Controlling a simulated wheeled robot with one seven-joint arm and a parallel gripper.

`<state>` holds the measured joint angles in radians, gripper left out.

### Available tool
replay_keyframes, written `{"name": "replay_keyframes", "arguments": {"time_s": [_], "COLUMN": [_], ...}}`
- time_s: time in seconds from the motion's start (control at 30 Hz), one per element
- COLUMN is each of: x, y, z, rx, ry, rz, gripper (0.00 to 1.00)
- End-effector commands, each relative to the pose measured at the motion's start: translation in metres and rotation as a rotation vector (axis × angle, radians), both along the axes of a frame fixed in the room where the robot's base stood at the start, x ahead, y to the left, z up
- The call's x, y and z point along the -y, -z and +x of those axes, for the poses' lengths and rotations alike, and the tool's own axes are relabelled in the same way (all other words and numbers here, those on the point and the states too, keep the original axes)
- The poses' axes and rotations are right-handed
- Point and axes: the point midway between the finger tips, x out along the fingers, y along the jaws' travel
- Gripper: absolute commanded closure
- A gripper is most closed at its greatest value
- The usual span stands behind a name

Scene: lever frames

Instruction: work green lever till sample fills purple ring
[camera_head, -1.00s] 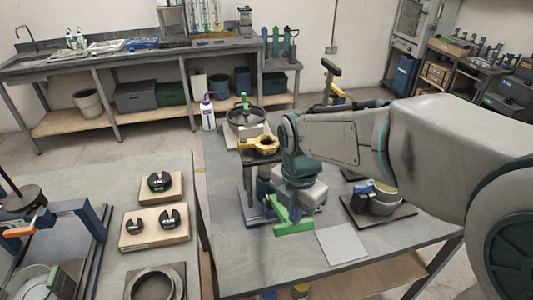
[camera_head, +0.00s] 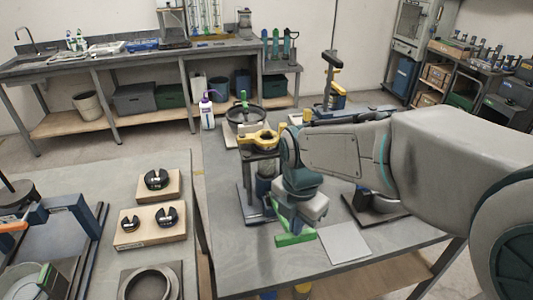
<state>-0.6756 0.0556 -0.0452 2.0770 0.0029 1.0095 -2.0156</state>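A green bar (camera_head: 295,239), which looks like the green lever's handle, shows low beside the press-like frame (camera_head: 249,190) on the middle table. My gripper (camera_head: 298,222) is right at this bar, pointing down. Its fingers are mostly hidden behind its own body, so I cannot tell whether they are shut on the bar or only touching it. The frame carries a yellow ring-shaped top (camera_head: 262,139) and a dark cylinder below it. I cannot make out a purple ring or the sample; my arm covers part of the area right of the frame.
A grey plate (camera_head: 344,243) lies right of the green bar. A round vessel on a dark base (camera_head: 393,216) stands partly behind my arm. A green-handled pan device (camera_head: 245,115) and a purple-capped bottle (camera_head: 207,112) stand at the back. Slotted weights on wooden blocks (camera_head: 157,237) lie left.

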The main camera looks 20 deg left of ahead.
Motion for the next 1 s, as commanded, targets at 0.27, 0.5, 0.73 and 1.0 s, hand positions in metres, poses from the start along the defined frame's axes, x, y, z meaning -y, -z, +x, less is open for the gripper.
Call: {"name": "replay_keyframes", "arguments": {"time_s": [0.27,0.5,0.73,1.0], "x": [0.002,0.003,0.004,0.004], "y": [0.023,0.040,0.050,0.049], "z": [-0.002,-0.004,-0.006,-0.006], "rx": [0.001,0.001,0.002,0.001], "ry": [0.000,0.001,0.000,0.000], "rz": [0.000,0.000,0.001,0.000], "gripper": [1.00,1.00,1.00,1.00]}}
